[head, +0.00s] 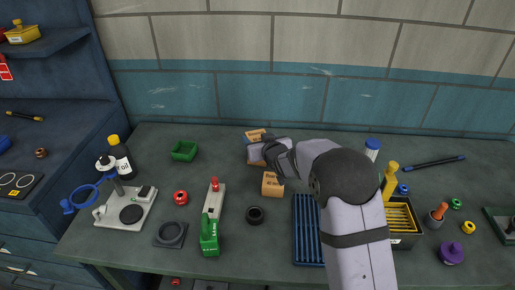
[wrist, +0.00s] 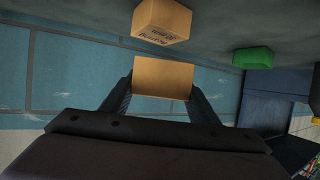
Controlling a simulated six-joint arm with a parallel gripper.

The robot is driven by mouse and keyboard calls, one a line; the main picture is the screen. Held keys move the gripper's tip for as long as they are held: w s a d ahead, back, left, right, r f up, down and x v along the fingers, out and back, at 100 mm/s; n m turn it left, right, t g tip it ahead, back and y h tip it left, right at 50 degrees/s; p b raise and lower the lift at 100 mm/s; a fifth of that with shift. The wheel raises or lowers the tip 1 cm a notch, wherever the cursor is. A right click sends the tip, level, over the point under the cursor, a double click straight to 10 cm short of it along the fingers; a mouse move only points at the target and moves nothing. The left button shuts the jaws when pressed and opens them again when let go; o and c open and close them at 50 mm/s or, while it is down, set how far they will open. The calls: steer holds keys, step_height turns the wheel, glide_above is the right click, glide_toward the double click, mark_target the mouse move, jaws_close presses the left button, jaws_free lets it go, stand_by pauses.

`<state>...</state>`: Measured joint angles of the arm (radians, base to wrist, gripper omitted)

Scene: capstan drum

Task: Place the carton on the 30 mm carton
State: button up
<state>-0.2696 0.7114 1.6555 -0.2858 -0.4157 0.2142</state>
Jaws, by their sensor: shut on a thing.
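My gripper (wrist: 163,92) points left in the head view (head: 270,152). It is shut on a plain tan carton (wrist: 163,78), with one finger on each side. Another printed carton (head: 272,185) stands nearer the front.
A black ring (head: 255,215), a green tool (head: 210,232) and a blue ribbed tray (head: 307,230) are nearer the front. The tiled wall (head: 240,95) rises behind.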

mark_target(258, 136)
step_height(258, 136, up, 6)
steer(key=shift+f, duration=0.1)
steer(key=shift+w, duration=1.6)
steer(key=shift+f, duration=4.8)
steer(key=shift+f+b, duration=0.15)
steer(key=shift+b, duration=0.2)
steer(key=shift+f, duration=0.15)
steer(key=o, duration=1.4)
steer(key=shift+s, duration=0.1)
